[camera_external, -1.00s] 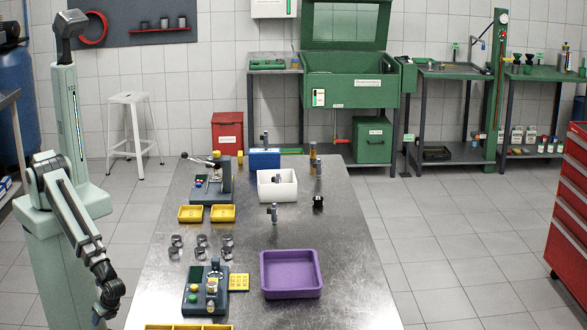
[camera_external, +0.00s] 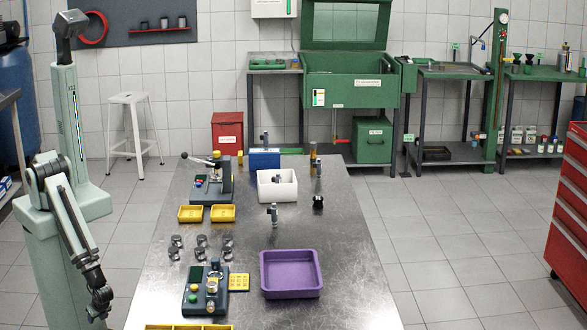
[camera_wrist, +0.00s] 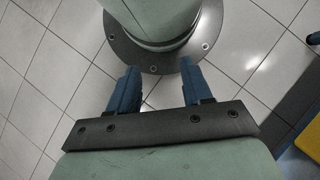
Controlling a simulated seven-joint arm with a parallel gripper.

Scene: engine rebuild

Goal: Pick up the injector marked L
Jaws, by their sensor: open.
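Several upright injector-like parts stand on the steel table, but no letter L is readable on any. One grey part (camera_external: 273,213) stands near the middle of the table. Another shows inside the white bin (camera_external: 291,190). A dark upright part (camera_external: 318,181) stands at the right, by a small black block. One more (camera_external: 264,139) shows by the blue box. My gripper (camera_external: 97,311) hangs left of the table, apart from all of these. In the wrist view my gripper (camera_wrist: 158,90) has its two blue fingers wide apart, with nothing between them but floor and my base.
A purple tray (camera_external: 291,291) is at the front right of the table. Two yellow trays (camera_external: 207,214), a press-like fixture (camera_external: 212,186), a second fixture (camera_external: 206,290) and several dark cylindrical parts (camera_external: 201,248) fill the left side.

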